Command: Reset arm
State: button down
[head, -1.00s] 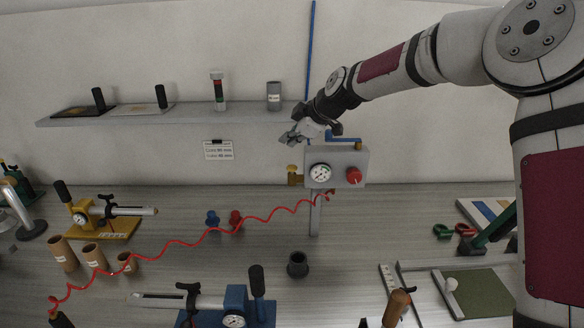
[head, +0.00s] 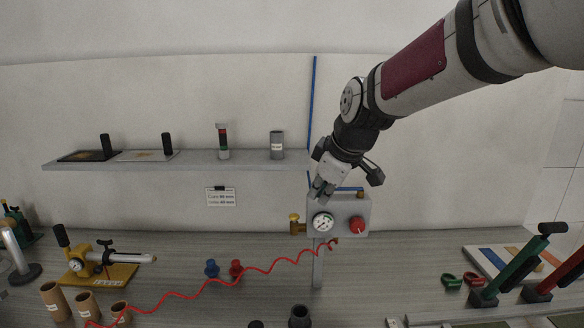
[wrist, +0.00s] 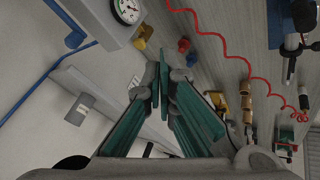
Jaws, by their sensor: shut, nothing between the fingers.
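My gripper (head: 322,188) hangs at the end of my arm in the head view, just above and in front of the grey gauge box (head: 362,207). In the wrist view its teal fingers (wrist: 163,82) are together with nothing between them. The box carries a round white gauge (head: 322,223), a red knob (head: 356,224) and a brass fitting (head: 296,224). In the wrist view the box (wrist: 100,22) is at the upper left, apart from the fingers.
A wall shelf (head: 200,158) with cups and plates is at left. A red coiled hose (head: 215,281) runs from the box over the bench (head: 400,265). Blue and red caps, brown tubes (head: 85,303), a yellow-based pump (head: 100,268) and green and red levers (head: 510,265) stand around.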

jog(key=s+d+m+h, duration=0.1)
jog(key=s+d+m, duration=0.3)
jog(key=s, duration=0.6)
jog(key=s+d+m, duration=0.4)
jog(key=s, duration=0.6)
jog(key=s+d+m+h, duration=0.1)
jog(key=s+d+m, duration=0.3)
jog(key=s, duration=0.6)
jog(key=shift+s+d+m+h, duration=0.25)
jog(key=shift+d+m+h, duration=0.05)
jog(key=shift+d, duration=0.05)
